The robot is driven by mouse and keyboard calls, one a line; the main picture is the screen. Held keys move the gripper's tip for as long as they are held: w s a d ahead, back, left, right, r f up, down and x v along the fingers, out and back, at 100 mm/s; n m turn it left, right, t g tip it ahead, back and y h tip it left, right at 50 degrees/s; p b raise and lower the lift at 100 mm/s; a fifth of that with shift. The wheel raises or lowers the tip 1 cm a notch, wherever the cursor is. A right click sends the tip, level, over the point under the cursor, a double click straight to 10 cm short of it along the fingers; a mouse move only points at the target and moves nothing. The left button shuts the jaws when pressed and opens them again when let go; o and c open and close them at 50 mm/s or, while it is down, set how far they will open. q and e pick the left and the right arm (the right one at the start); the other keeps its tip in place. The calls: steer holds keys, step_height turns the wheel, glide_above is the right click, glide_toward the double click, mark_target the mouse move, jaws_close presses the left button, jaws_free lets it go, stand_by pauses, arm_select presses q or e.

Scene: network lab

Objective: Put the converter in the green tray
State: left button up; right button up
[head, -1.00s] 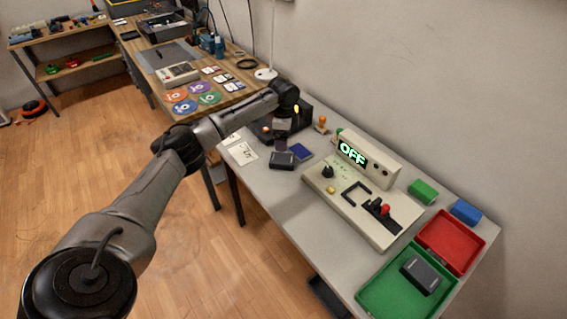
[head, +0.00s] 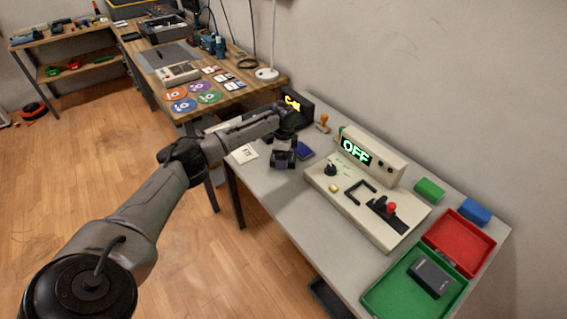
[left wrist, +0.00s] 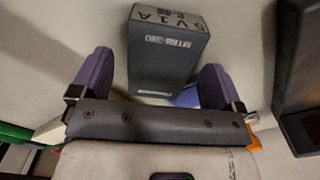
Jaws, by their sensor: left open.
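A dark grey box-shaped converter (left wrist: 168,55) with "5V1A" and "MTRB-350" lettering shows in the left wrist view. It lies between the two purple finger pads of my left gripper (left wrist: 155,72), which is open, with light gaps on both sides. In the head view my left gripper (head: 284,160) is low over the left part of the white table and largely hides this converter. The green tray (head: 385,292) is at the table's near right end and holds a similar dark box (head: 432,278). My right gripper is in neither view.
A beige control panel (head: 365,205) with an "OFF" display stands between my gripper and the green tray. A red tray (head: 470,238), a green block (head: 429,189) and a blue block (head: 474,211) are beyond it.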

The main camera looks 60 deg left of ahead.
arm_select(q)
steer(key=shift+f, duration=0.7)
steer(key=shift+r, duration=0.1)
steer(key=c, duration=1.3)
steer(key=shift+o, duration=0.2)
